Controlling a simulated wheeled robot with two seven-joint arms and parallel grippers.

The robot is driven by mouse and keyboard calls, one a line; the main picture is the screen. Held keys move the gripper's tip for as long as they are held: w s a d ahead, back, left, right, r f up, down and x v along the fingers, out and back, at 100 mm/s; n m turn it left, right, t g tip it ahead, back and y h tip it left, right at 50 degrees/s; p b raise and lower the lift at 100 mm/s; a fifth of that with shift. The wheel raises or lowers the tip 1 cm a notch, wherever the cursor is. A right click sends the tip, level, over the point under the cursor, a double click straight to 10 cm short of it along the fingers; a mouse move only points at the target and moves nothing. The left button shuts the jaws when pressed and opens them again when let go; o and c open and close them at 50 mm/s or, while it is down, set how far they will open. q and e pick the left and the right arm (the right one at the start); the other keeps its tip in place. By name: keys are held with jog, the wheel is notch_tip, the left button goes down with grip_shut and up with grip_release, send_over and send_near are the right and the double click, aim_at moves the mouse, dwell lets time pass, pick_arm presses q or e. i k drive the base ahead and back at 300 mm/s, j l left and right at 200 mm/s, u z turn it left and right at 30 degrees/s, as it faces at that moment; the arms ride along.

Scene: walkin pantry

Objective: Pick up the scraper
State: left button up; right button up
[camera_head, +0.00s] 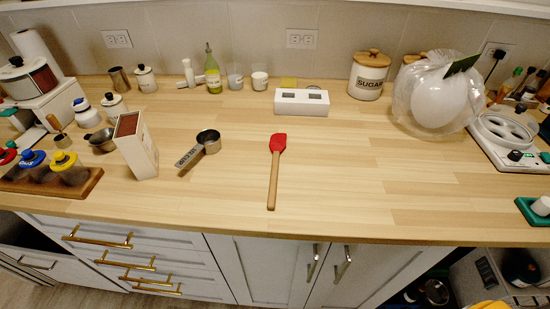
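The scraper (275,172) lies flat on the wooden counter (340,190), near the middle of the head view. Its red head (278,142) points to the back and its wooden handle runs toward the counter's front edge. Nothing touches it or covers it. Neither of my grippers shows in the head view.
A metal measuring cup (207,140) lies left of the scraper, with a white box (137,146) standing further left. A white two-display device (301,102) sits behind. A bagged white round object (436,97) stands back right. The counter right of the scraper is clear.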

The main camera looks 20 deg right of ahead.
aim_at(277, 142)
jog(key=k+l+z, duration=0.4)
jog(key=l, duration=0.35)
jog(key=k+l+z, duration=0.2)
jog(key=l, duration=0.25)
